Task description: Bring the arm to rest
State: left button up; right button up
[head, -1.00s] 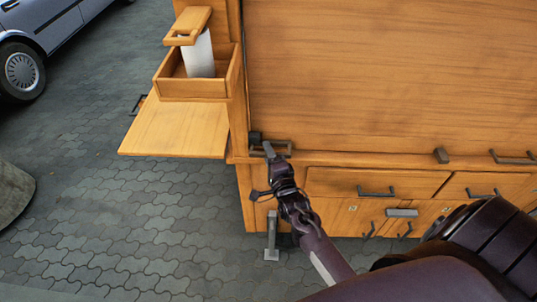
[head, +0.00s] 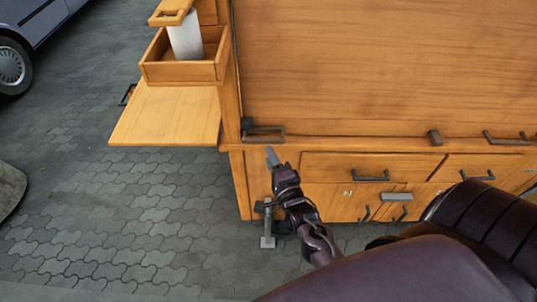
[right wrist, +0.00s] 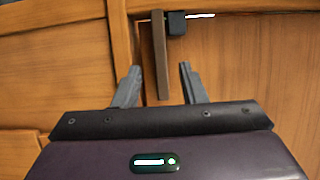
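My right gripper (head: 272,157) hangs in front of the wooden cart (head: 340,70), just below the dark bar handle (head: 265,136) at the cart's left corner. In the right wrist view the two fingers of the right gripper (right wrist: 158,82) are spread apart with nothing held between them. The handle (right wrist: 159,55) shows ahead of the fingers there, its lower end reaching down between them in the picture. I cannot tell the exact distance to it. My left gripper is in no view.
A side shelf (head: 168,115) juts out left of the cart, below an open wooden box (head: 185,72) holding a white cylinder (head: 186,38). Drawers with handles (head: 371,176) line the lower front. A car (head: 12,62) stands at upper left.

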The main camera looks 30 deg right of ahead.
jog(key=s+a+f+n+g+y, duration=0.1)
jog(key=s+a+f+n+g, duration=0.2)
jog(key=f, duration=0.6)
jog(key=s+a+f+n+g+y, duration=0.15)
jog(key=s+f+n, duration=0.25)
jog(key=f, duration=0.5)
jog(key=s+a+f+n+g+y, duration=0.1)
jog(key=s+a+f+n+g, duration=0.2)
jog(key=f, duration=0.6)
jog(key=s+d+f+n+g, duration=0.1)
jog(key=s+f+n+g, duration=0.3)
jog(key=s, duration=1)
jog(key=s+d+f+n+g, duration=0.2)
jog(key=s+f+n+g, duration=0.3)
jog(key=s+f, duration=0.8)
jog(key=s+n, duration=0.1)
jog(key=n, duration=0.2)
jog(key=shift+s+d+h, duration=0.15)
jog(key=shift+d+h, duration=0.05)
jog(key=shift+h, duration=0.15)
